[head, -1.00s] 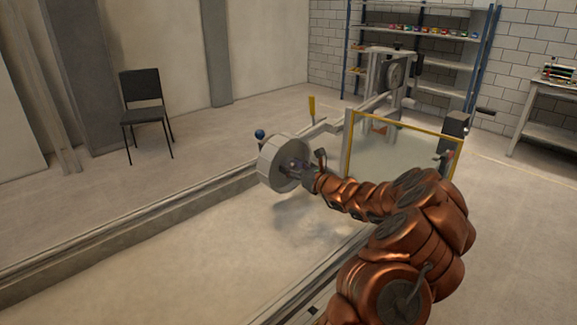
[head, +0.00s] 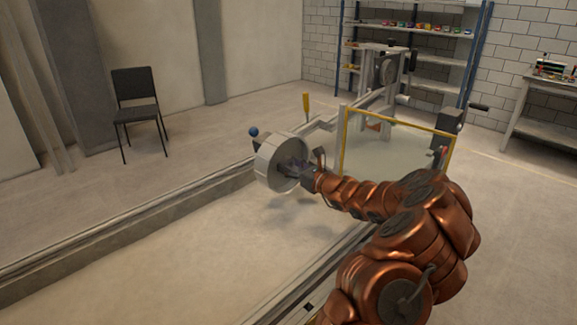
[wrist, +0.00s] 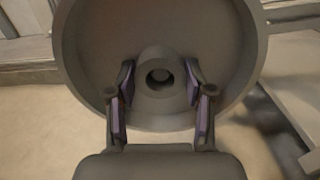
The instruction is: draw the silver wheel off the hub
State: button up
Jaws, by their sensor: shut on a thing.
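The silver wheel (head: 267,164) is a broad drum-like wheel standing on edge above the sandbed (head: 170,260) in the head view. It fills much of the wrist view (wrist: 105,45), with its open face towards me. My gripper (head: 287,167) reaches into that face. In the wrist view its two fingers (wrist: 160,82) are shut on the wheel's round central boss, one on each side. The boss has a dark bore with a greyer disc inside. The hub is hidden behind the wheel. A small dark part shows past the wheel's upper left edge, and I cannot tell what it is.
The bed's long rail (head: 130,222) runs left. Open floor surrounds the chair (head: 136,110).

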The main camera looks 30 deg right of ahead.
jog(key=shift+s+d+r, duration=0.1)
jog(key=shift+s+d, duration=0.05)
jog(key=shift+s, duration=0.45)
jog(key=shift+s+d, duration=0.1)
jog(key=shift+s, duration=0.1)
jog(key=shift+s+d, duration=0.1)
jog(key=shift+s, duration=0.25)
jog(key=shift+s, duration=0.2)
jog(key=shift+s+d, duration=0.15)
jog(key=shift+s, duration=0.35)
jog(key=shift+v, duration=0.9)
jog(key=shift+p+v, duration=0.4)
jog(key=shift+v, duration=0.65)
jog(key=shift+s, duration=0.1)
